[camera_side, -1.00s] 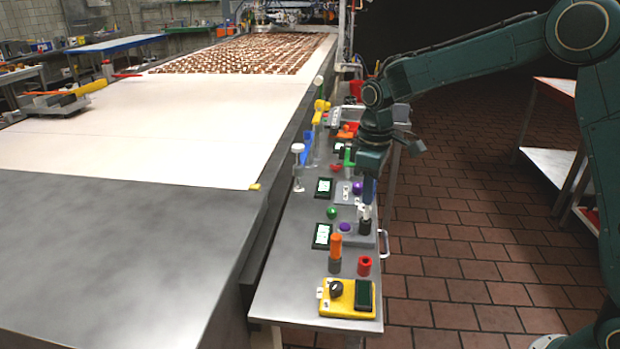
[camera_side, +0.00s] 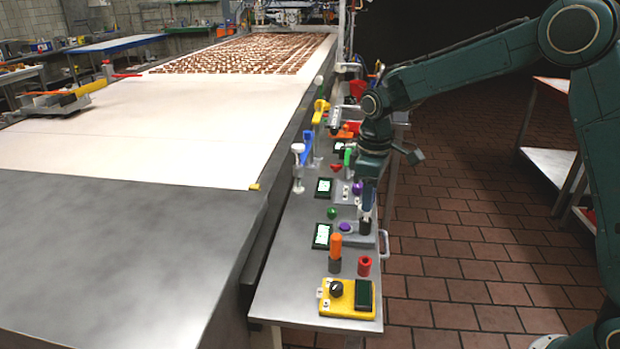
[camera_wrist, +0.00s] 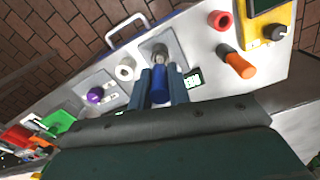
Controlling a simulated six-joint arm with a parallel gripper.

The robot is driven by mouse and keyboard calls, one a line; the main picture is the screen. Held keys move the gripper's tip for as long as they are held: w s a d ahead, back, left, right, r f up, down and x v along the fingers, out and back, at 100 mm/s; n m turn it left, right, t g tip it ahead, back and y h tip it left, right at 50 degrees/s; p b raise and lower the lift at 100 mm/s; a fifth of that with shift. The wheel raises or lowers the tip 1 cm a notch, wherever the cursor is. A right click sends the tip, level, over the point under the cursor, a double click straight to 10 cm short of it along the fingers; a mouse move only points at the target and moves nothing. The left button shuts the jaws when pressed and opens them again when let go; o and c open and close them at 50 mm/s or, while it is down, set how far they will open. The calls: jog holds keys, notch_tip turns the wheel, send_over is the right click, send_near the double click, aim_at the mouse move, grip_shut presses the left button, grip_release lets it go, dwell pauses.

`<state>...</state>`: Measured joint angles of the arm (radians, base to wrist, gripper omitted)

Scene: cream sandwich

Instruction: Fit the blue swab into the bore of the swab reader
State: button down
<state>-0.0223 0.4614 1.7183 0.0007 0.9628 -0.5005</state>
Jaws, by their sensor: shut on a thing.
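In the wrist view, my gripper (camera_wrist: 161,86) is shut on the blue swab (camera_wrist: 160,85), which sits between the two fingers. The far end of the swab points at the grey swab reader (camera_wrist: 178,44). In the side view, my gripper (camera_side: 368,207) is right above the dark upright holder (camera_side: 365,226) on the reader's grey base (camera_side: 352,240). The fingers hide most of the swab there. I cannot tell whether the swab's tip is in the bore.
A white ring (camera_wrist: 124,72) stands close to the fingers. An orange-topped peg (camera_side: 336,247), a red cylinder (camera_side: 364,266) and a yellow box (camera_side: 347,298) stand toward the near end of the bench. Several posts (camera_side: 297,165) line its left edge.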

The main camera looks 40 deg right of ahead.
jog(key=shift+f, duration=0.75)
jog(key=c, duration=1.2)
grip_release()
jog(key=shift+c, duration=0.2)
jog(key=shift+r, duration=0.1)
notch_tip(320, 180, up, 14)
jog(key=shift+f, duration=0.2)
